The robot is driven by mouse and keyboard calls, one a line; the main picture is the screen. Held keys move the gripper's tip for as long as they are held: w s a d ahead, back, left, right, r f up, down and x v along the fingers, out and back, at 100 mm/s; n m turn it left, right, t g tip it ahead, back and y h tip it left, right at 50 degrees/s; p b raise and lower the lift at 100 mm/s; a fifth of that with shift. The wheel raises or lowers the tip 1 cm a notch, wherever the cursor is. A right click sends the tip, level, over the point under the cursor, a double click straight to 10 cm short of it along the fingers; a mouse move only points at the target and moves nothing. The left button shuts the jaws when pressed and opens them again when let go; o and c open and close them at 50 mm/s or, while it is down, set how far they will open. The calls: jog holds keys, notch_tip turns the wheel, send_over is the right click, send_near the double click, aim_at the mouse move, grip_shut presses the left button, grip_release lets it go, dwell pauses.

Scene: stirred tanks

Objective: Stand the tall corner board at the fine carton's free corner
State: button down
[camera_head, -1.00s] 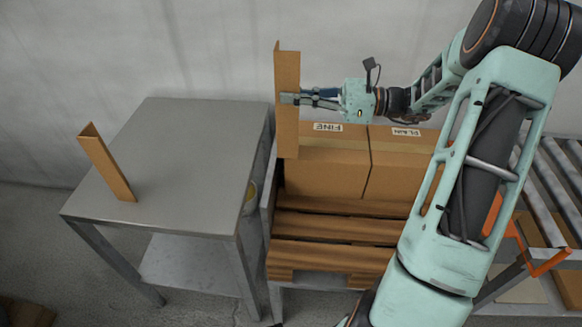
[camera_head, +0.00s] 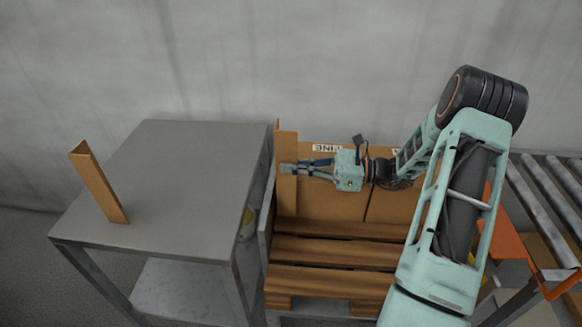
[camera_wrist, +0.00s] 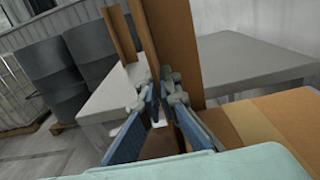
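The tall corner board (camera_head: 287,146) is upright at the left front corner of the FINE carton (camera_head: 325,205). Its top stands a little above the carton, and its foot is near the pallet deck; I cannot tell whether it touches. My gripper (camera_head: 287,169) reaches in from the right across the carton's front, fingers closed on the board's upper part. In the wrist view the board (camera_wrist: 178,45) rises between and behind the fingertips (camera_wrist: 160,88). The FINE label (camera_head: 327,148) is partly visible above my gripper.
Another corner board (camera_head: 98,183) stands on the grey table (camera_head: 185,180) at left. A second carton (camera_head: 390,212) adjoins on the right, partly behind my arm. The cartons sit on a wooden pallet (camera_head: 330,250). A roller conveyor (camera_head: 545,195) is at right; drums (camera_wrist: 55,70) show in the wrist view.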

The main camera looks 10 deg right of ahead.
jog(key=shift+f, duration=0.55)
jog(key=c, duration=2.2)
grip_release()
jog(key=shift+o, duration=0.2)
jog(key=r+p+v, duration=0.1)
jog(key=v, duration=1.1)
jog(key=shift+r, duration=0.15)
